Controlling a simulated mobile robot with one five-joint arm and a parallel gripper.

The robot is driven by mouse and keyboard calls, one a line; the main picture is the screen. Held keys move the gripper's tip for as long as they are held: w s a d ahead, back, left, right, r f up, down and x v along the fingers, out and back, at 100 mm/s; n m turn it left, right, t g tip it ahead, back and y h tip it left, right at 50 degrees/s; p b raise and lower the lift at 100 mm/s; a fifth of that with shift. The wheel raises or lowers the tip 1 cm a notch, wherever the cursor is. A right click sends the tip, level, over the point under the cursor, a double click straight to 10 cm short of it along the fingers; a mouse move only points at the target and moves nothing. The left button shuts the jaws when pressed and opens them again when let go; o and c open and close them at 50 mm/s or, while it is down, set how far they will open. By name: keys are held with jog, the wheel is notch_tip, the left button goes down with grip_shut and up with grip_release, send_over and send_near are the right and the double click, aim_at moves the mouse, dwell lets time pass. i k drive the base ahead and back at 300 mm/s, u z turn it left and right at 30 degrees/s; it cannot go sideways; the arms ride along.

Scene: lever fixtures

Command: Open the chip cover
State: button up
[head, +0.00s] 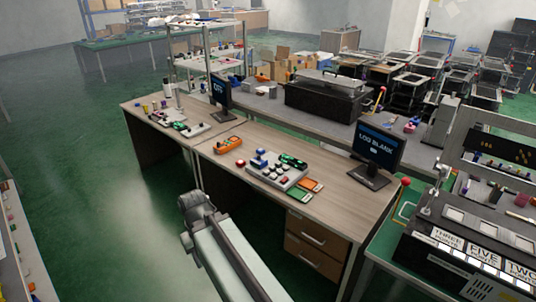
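My arm reaches up from the bottom of the head view, with my gripper (197,207) at its far end. My gripper is over the green floor in front of the desk (150,118), apart from the things on the desk. Its fingers are too small to tell whether they are open or shut. A light grey board (277,172) with green, blue, red and dark parts lies on the desk, to the right of and beyond my gripper. I cannot tell which part is the chip cover.
An orange device (228,145) lies left of the board, and orange and green cards (304,187) lie to its right. Two monitors, left (220,91) and right (377,151), stand on the desk. A black machine (470,250) stands at right.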

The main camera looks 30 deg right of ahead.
aim_at(262, 162)
jog(key=z, duration=0.25)
jog(key=i, duration=1.65)
jog(key=u, duration=0.8)
